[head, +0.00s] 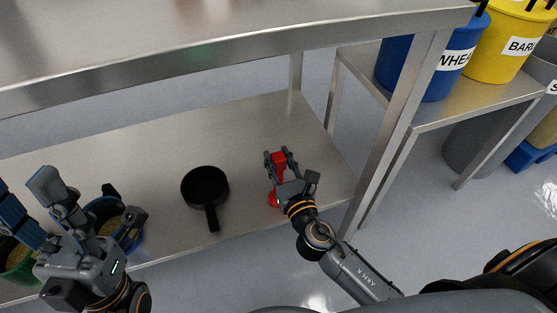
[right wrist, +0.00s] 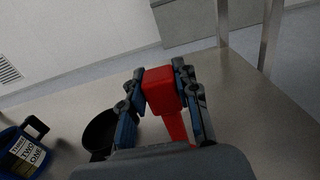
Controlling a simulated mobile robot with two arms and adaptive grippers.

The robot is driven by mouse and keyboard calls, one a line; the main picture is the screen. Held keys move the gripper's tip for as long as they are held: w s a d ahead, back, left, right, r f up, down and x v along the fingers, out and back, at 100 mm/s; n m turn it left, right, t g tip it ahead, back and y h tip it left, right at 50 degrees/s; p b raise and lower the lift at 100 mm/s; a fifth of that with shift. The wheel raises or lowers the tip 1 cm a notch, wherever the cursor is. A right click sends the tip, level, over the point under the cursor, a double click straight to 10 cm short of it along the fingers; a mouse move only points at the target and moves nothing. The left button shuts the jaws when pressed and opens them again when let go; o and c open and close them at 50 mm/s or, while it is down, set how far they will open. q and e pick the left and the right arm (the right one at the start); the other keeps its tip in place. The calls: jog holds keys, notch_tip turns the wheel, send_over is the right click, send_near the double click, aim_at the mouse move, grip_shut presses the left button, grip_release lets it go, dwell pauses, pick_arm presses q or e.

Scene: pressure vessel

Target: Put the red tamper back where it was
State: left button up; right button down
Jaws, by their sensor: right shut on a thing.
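The red tamper (head: 277,157) is at the right part of the lower steel shelf (head: 255,118). My right gripper (head: 282,165) is shut on it, with the fingers on both sides of its upper part. A red base shows below the gripper, at or close above the shelf; I cannot tell if it touches. In the right wrist view the tamper's blocky red top (right wrist: 160,88) sits between the fingers, with a narrower red part below. My left gripper (head: 95,200) is at the lower left with its fingers apart, and nothing shows between them.
A black pan (head: 205,186) lies on the shelf left of the tamper. A blue container (head: 103,212) and a green container (head: 20,262) stand behind my left gripper. The upper table edge (head: 230,55) overhangs the shelf, and a steel leg (head: 395,125) stands at right.

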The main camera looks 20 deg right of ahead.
jog(key=shift+f, duration=0.1)
jog(key=c, duration=1)
grip_release()
